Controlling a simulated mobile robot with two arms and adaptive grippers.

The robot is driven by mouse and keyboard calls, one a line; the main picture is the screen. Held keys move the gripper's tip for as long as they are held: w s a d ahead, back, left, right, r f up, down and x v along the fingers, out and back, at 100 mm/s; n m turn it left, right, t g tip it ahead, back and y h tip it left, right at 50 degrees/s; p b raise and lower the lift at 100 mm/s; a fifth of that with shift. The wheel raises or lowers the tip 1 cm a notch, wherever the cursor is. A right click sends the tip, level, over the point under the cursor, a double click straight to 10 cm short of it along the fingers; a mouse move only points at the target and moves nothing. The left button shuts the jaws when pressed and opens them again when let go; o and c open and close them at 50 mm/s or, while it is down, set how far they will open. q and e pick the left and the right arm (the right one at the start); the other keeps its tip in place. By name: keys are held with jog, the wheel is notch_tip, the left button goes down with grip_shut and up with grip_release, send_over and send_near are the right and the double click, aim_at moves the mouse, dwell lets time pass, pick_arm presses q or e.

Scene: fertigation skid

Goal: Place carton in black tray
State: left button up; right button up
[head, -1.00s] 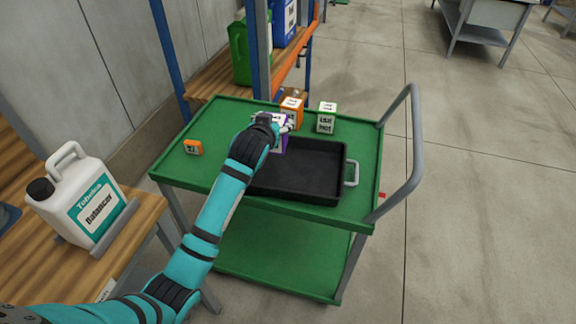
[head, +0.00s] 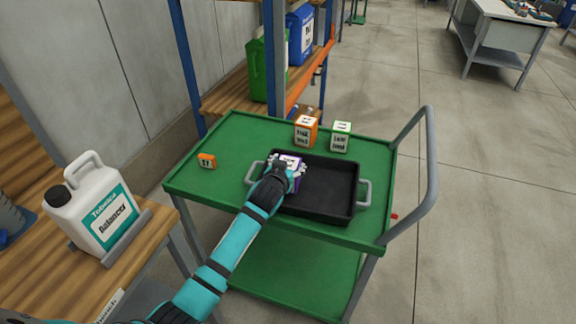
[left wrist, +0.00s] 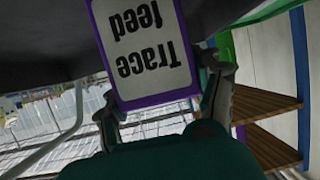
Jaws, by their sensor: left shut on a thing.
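A purple-and-white carton (head: 292,163) is held in my left gripper (head: 287,172), over the left part of the black tray (head: 330,190). In the left wrist view the carton (left wrist: 145,50) fills the space between the fingers and its label reads "Trace feed" upside down. My left gripper is shut on it. The dark tray surface shows close beside the carton in that view; I cannot tell whether the carton touches the tray floor. The tray lies on the green cart and has grey end handles. My right gripper is not in view.
On the green cart (head: 215,185) an orange carton (head: 306,131) and a green-and-white carton (head: 341,137) stand behind the tray. A small orange block (head: 207,160) lies at left. A white Balancer jug (head: 95,210) stands on the wooden bench. The tray's right part is empty.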

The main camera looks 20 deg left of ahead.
pick_arm(q)
jog(key=o, duration=1.6)
jog(key=shift+c, duration=0.2)
jog(key=shift+s+r, duration=0.1)
jog(key=shift+r, duration=0.05)
jog(key=v, duration=1.2)
